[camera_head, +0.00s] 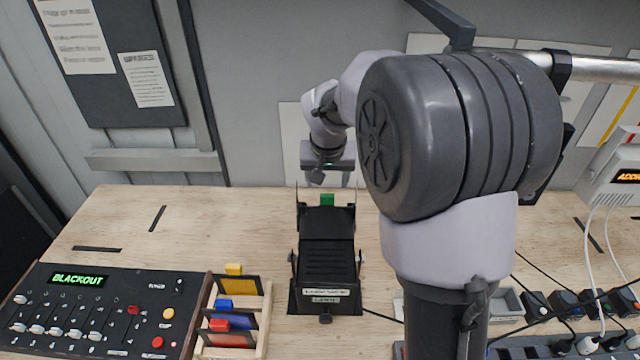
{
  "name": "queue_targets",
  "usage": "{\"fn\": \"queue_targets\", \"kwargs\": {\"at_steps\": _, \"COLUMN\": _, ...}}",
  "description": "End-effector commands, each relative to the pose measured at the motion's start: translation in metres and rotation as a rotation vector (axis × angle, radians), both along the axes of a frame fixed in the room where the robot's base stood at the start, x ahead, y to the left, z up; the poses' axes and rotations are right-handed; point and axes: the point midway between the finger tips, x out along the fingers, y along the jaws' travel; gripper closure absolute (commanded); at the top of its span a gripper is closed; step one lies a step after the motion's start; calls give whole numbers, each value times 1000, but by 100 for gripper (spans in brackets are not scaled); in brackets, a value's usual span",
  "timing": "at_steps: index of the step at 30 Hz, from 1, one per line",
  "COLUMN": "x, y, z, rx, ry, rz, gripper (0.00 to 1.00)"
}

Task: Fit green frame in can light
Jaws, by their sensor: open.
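The green frame shows only as a small green tab (327,199) at the far end of the can light. The rest of the frame is hidden, so I cannot tell how deep it sits. The can light (326,262) is a black ribbed housing with a label on its near side, standing on the wooden table. My gripper (331,180) is open, just above and behind the green tab. A small gap seems to lie between them, but touching is hard to judge from this view.
A wooden rack (266,330) left of the light holds frames with yellow, blue and red tabs. A BLACKOUT control board (92,310) stands at the front left. Plugs, cables and a grey tray (508,303) lie at right. The back left table is mostly clear.

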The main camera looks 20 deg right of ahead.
Motion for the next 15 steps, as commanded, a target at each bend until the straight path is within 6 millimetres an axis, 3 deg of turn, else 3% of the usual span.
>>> {"fn": "queue_targets", "kwargs": {"at_steps": 7, "x": 22, "y": -10, "z": -63, "rx": 2, "ry": 4, "rz": -1, "gripper": 38}}
{"fn": "queue_targets", "kwargs": {"at_steps": 15, "x": 36, "y": -15, "z": -95, "rx": 2, "ry": 0, "rz": -1, "gripper": 38}}
